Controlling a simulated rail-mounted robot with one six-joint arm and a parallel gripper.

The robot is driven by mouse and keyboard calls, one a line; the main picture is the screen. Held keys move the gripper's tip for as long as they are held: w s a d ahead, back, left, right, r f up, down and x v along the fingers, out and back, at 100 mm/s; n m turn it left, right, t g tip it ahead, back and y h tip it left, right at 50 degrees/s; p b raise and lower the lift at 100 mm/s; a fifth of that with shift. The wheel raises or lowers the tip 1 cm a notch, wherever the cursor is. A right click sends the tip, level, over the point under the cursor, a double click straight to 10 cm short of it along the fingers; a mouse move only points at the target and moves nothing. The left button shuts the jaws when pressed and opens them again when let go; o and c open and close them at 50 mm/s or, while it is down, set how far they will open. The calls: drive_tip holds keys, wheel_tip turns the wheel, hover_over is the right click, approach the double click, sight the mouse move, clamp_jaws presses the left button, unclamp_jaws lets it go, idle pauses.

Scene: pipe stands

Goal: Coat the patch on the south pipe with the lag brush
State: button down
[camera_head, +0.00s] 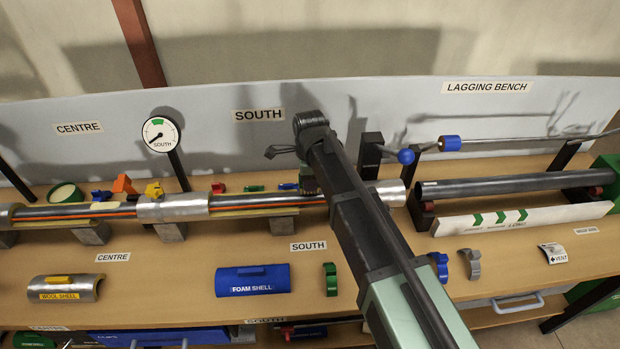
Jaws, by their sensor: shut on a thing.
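The south pipe (265,200) lies along the bench behind the "SOUTH" label, a dark pipe with an orange line. Silver sleeves cover it at its left and right, and a tan strip lies below it. My arm crosses in front of its right part. My gripper (308,184) is mostly hidden behind my arm, just above or at the pipe; only a small dark part shows. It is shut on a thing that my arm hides. I cannot make out the lag brush or the patch, nor whether anything touches the pipe.
A pressure gauge (161,134) stands on a post behind the pipe. A blue foam shell (252,280), a wool shell (65,288) and a green clip (331,276) lie at the front. A thick dark pipe (500,186) and white board (520,218) are right. Bare bench lies around the foam shell.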

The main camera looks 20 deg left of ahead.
drive_tip(key=shift+f, duration=0.2)
drive_tip(key=shift+f+b, duration=0.3)
drive_tip(key=shift+b, duration=0.2)
drive_tip(key=shift+f, duration=0.25)
drive_tip(key=shift+d, duration=0.1)
